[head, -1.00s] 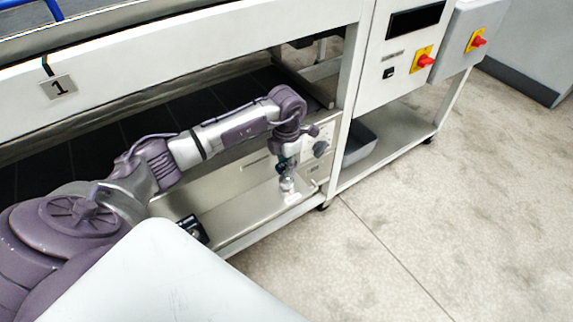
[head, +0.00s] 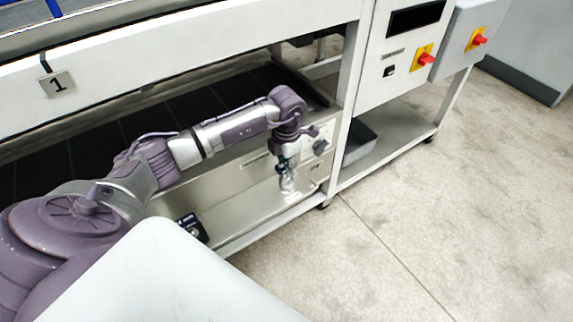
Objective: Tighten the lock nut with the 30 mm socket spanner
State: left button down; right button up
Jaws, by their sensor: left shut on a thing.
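My left gripper (head: 288,178) is at the right end of the machine's lower ledge, pointing down in front of a metal panel. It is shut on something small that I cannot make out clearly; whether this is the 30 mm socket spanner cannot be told. The lock nut cannot be made out. A dark knob (head: 320,147) sits on the panel just right of my left wrist.
A frame post (head: 346,125) stands right of my arm. The floor (head: 450,220) at right is clear.

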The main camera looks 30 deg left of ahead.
pick_arm(q)
jog(key=shift+f+b, duration=0.6)
jog(key=shift+f, duration=0.35)
pick_arm(e)
jog(key=shift+s+d+r, duration=0.1)
jog(key=shift+s+r, duration=0.25)
jog(key=shift+r, duration=0.25)
jog(key=shift+f, duration=0.1)
